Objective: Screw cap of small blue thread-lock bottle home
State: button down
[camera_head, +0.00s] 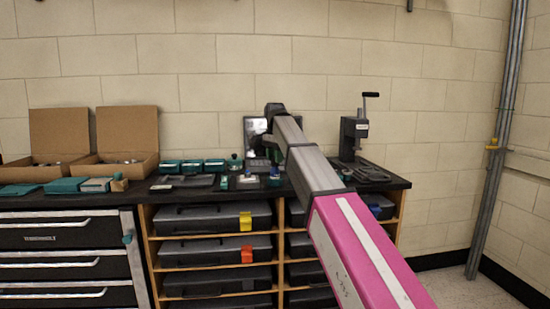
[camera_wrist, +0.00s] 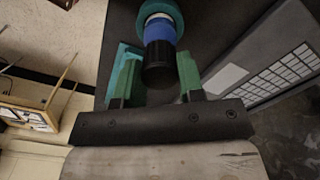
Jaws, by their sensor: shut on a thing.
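In the wrist view, a small upright-looking piece with a blue body (camera_wrist: 158,31) and a black cylindrical end (camera_wrist: 159,66) lies between my green fingers; it looks like the thread-lock bottle with its black cap. A white band and a teal ring (camera_wrist: 163,8) show at its far end. My gripper (camera_wrist: 161,62) is shut on the black end, one finger against each side. Whether the cap is seated cannot be told. In the head view my arm reaches over the black bench top, and the bottle in my grip cannot be made out behind it.
A keypad device (camera_wrist: 281,75) lies right of the fingers in the wrist view. On the bench (camera_head: 140,198) stand open cardboard boxes (camera_head: 126,137), teal trays (camera_head: 192,166) and a lever press (camera_head: 354,137). A wall is close behind. Grey cases (camera_head: 212,218) fill the shelves below.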

jog(key=shift+m, duration=0.8)
jog(key=m, duration=0.3)
jog(key=shift+m, duration=0.8)
jog(key=shift+m, duration=0.9)
jog(key=shift+m, duration=0.9)
